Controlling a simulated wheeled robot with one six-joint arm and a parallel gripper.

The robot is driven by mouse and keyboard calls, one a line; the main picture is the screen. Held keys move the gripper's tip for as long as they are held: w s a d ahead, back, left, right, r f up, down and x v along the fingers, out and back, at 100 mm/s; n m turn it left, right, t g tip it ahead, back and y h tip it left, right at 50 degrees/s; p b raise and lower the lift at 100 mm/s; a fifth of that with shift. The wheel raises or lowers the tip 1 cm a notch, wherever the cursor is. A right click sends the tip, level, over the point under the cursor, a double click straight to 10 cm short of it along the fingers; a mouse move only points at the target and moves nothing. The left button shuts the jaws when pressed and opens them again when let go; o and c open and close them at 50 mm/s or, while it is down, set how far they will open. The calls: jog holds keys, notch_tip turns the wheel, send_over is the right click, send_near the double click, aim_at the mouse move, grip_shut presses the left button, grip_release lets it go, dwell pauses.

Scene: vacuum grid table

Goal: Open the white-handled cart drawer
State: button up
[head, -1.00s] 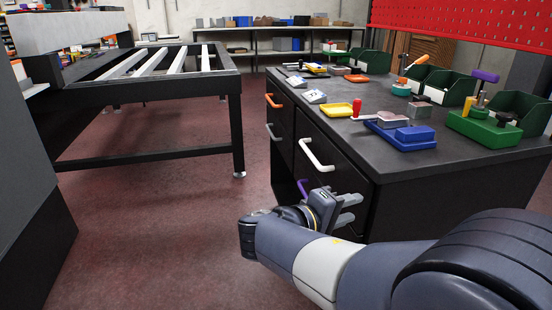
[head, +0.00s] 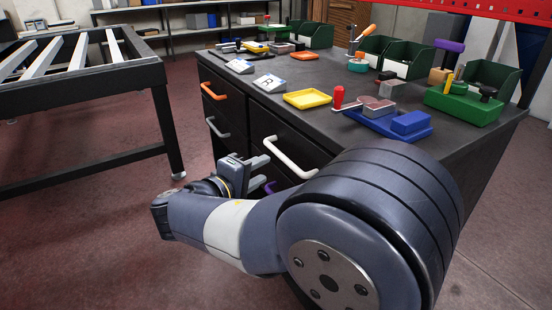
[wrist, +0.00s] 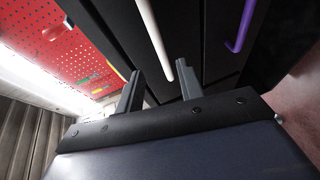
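The white handle (head: 290,158) is on the upper drawer front of the dark cart (head: 345,140), facing my arm. That drawer looks shut. My gripper (head: 266,169) is open and empty, just left of the white handle in the head view. In the wrist view the white handle (wrist: 154,40) runs down to between the two spread fingertips (wrist: 160,74). Whether the fingers reach around it in depth I cannot tell; no contact shows. My arm hides the lower part of the cart front.
A purple handle (head: 270,187) sits below the white one, partly hidden; it also shows in the wrist view (wrist: 241,25). Orange (head: 222,91) and grey (head: 217,127) handles are farther left. Trays and bins stand on the cart top. A black frame table (head: 90,85) stands left; floor between is clear.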

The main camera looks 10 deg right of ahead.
aim_at(282, 159)
jog(key=b+x, duration=0.1)
jog(key=x, duration=0.7)
jog(key=shift+w+d+b, duration=0.25)
jog(key=shift+b, duration=0.15)
jog(key=shift+c, duration=0.3)
grip_shut()
